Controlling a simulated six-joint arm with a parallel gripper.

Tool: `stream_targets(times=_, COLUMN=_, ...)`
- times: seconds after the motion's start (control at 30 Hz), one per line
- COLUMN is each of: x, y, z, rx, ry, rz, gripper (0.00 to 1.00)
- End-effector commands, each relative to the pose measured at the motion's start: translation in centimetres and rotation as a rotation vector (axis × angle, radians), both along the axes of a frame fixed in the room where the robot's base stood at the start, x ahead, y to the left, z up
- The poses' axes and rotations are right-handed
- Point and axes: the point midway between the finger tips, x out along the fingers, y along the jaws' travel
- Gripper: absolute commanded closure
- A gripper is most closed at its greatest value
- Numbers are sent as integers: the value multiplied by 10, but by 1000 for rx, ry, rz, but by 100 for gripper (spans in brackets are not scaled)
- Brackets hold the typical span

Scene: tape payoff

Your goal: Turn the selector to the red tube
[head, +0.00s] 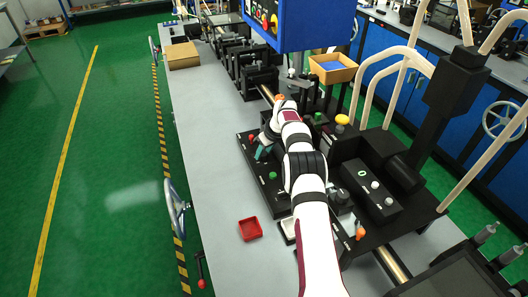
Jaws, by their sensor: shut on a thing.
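My arm reaches up the picture from the bottom. My gripper (265,146) is small and partly hidden by my own wrist, low over the long black control panel (270,192). It is shut on a small part at this panel, apparently the selector, whose shape and pointing direction are covered. A teal piece shows at the gripper; I cannot tell if it is a finger or the held part. I cannot make out a red tube.
A green button (272,175) stands on the panel close to the gripper. A red tray (250,229) lies on the grey bench (205,150). A yellow knob (342,119) and a black box (373,192) with buttons stand right of my arm. A blue cabinet (310,25) overhangs behind.

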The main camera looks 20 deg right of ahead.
Motion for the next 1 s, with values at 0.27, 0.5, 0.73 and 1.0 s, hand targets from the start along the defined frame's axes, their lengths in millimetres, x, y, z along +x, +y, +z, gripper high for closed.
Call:
stream_targets(times=0.27, x=0, y=0, z=1, rx=-1, ry=-1, rz=0, gripper=37)
stream_targets(times=0.5, x=0, y=0, z=0, rx=-1, ry=0, rz=-4, gripper=31)
stream_targets(times=0.73, x=-1, y=3, z=1, rx=-1, ry=0, rz=-217, gripper=31)
stream_targets(times=1.0, x=0, y=5, z=2, rx=-4, ry=-3, rz=-663, gripper=31)
